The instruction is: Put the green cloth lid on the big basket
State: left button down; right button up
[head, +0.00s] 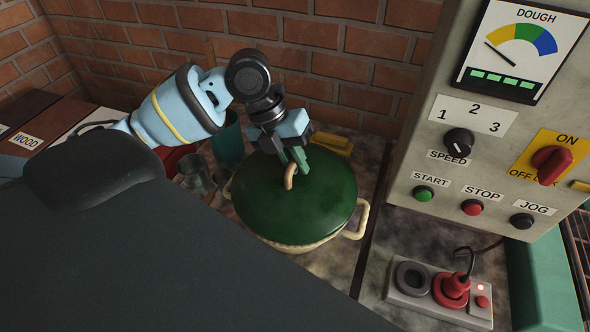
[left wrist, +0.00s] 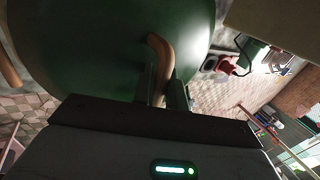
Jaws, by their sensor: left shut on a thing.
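The green cloth lid (head: 300,205) is round with a tan curved handle (head: 289,178) on top. It covers the mouth of the big basket (head: 285,245), a cream basket with side loops. Whether the lid is fully seated all round I cannot tell. My left gripper (head: 295,162) points down at the lid's middle and is shut on the handle. In the left wrist view the lid (left wrist: 110,45) fills the upper left, and the handle (left wrist: 160,55) runs between the fingers (left wrist: 163,95). My right gripper is not in view.
A machine panel (head: 470,120) with knobs and buttons stands at the right. A socket block (head: 440,295) with a red plug lies before it. A green cup (head: 228,140) and glass jars (head: 195,175) stand left of the basket. A brick wall is behind.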

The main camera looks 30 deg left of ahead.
aim_at(297, 176)
pick_arm(q)
notch_tip(297, 176, down, 3)
jog(key=shift+r, duration=0.1)
jog(key=c, duration=1.4)
grip_release()
jog(key=shift+c, duration=0.2)
jog(key=v, duration=1.2)
